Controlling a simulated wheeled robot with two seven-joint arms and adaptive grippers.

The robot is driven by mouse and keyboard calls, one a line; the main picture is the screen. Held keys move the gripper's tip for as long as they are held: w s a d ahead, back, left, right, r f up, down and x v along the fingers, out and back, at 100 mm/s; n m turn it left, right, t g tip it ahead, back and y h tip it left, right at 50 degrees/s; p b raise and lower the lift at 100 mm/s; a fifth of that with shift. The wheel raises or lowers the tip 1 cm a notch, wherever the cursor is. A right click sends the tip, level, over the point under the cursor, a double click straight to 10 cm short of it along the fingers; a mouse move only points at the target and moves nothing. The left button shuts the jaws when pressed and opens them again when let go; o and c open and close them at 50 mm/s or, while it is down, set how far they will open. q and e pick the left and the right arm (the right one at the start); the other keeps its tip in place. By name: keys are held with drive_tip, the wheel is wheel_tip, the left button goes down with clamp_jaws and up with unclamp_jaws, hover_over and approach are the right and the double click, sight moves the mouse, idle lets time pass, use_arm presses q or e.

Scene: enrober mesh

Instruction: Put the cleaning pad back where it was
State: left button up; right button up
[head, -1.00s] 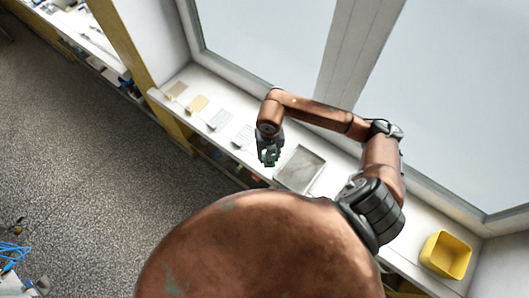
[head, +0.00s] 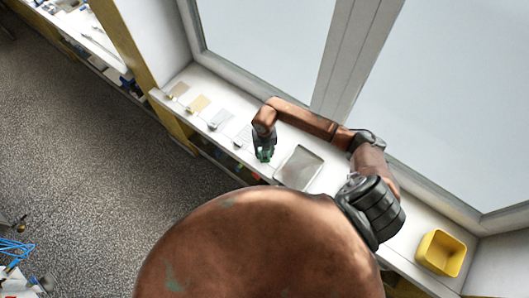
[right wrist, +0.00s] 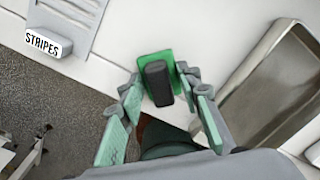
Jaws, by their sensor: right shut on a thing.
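The cleaning pad (right wrist: 157,82), a green pad with a dark block-shaped grip, is between the fingers of my right gripper (right wrist: 162,90) in the right wrist view. In the head view my right gripper (head: 264,154) is over the front edge of the white sill (head: 330,186), left of the metal tray (head: 287,172), and the pad shows only as a small green patch. I cannot tell whether the pad touches the sill. My left gripper is not in view.
A striped plate (right wrist: 86,14) with a white "STRIPES" label block (right wrist: 48,42) lies left of the pad. More sample plates (head: 198,104) line the sill farther left. A yellow bin (head: 442,253) stands at the far right. Window glass rises behind the sill.

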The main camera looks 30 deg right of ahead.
drive_tip(key=shift+f, duration=0.15)
drive_tip(key=o, duration=1.3)
drive_tip(key=shift+o, duration=0.2)
drive_tip(key=shift+r, duration=0.4)
wheel_tip(320, 180, up, 12)
drive_tip(key=b, duration=0.2)
drive_tip(key=shift+f, duration=0.2)
